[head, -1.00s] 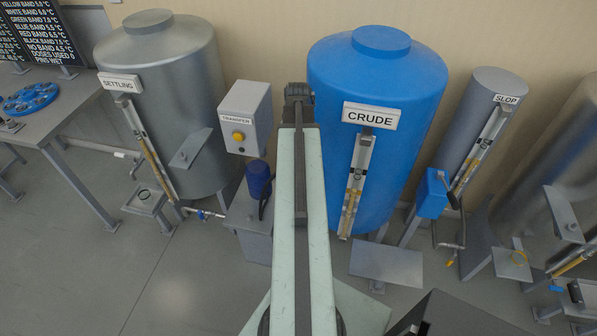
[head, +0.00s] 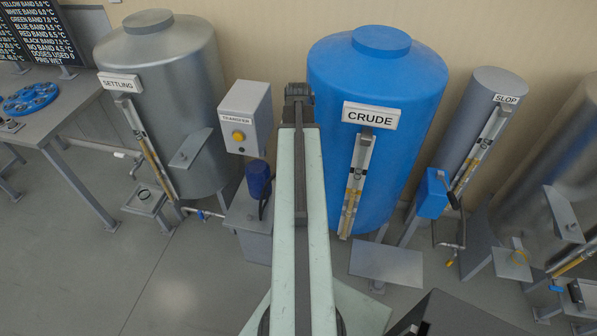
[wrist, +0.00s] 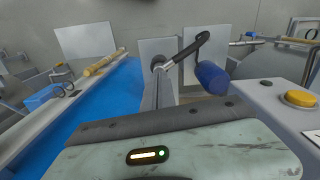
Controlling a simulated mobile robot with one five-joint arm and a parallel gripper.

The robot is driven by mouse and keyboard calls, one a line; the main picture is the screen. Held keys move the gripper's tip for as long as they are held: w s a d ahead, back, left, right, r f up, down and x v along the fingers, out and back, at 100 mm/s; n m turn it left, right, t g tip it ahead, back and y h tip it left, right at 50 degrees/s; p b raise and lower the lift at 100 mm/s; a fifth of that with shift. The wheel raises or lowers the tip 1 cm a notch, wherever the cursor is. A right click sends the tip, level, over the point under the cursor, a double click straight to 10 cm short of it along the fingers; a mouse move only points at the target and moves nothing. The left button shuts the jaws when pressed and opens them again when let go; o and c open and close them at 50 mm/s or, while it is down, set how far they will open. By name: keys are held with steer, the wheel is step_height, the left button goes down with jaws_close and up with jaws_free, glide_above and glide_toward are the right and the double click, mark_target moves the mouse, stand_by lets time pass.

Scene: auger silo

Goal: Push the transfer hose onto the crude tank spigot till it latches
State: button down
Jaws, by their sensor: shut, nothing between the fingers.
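The crude tank (head: 400,75) is a tall blue cylinder behind and right of my raised arm, with a CRUDE sign and a sight gauge. Its blue wall fills the left of the wrist view (wrist: 100,110). I cannot make out its spigot. A black curved hose (wrist: 185,50) shows beside a blue motor (wrist: 212,78) in the wrist view, its near end by a round metal fitting. My gripper (wrist: 163,88) points down between the tank and the transfer box, shut and empty. In the head view my arm hides the fingers.
The grey transfer box (head: 245,112) with a yellow button stands left of my arm, above the blue pump motor (head: 258,178). The settling tank (head: 160,75) is farther left and the slop tank (head: 478,110) right. Floor at left front is clear.

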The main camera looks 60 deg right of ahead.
steer(key=shift+f+b, duration=1.15)
steer(key=shift+f, duration=0.1)
steer(key=shift+r, duration=0.1)
step_height(320, 180, up, 5)
steer(key=p, duration=0.5)
stand_by(0.5)
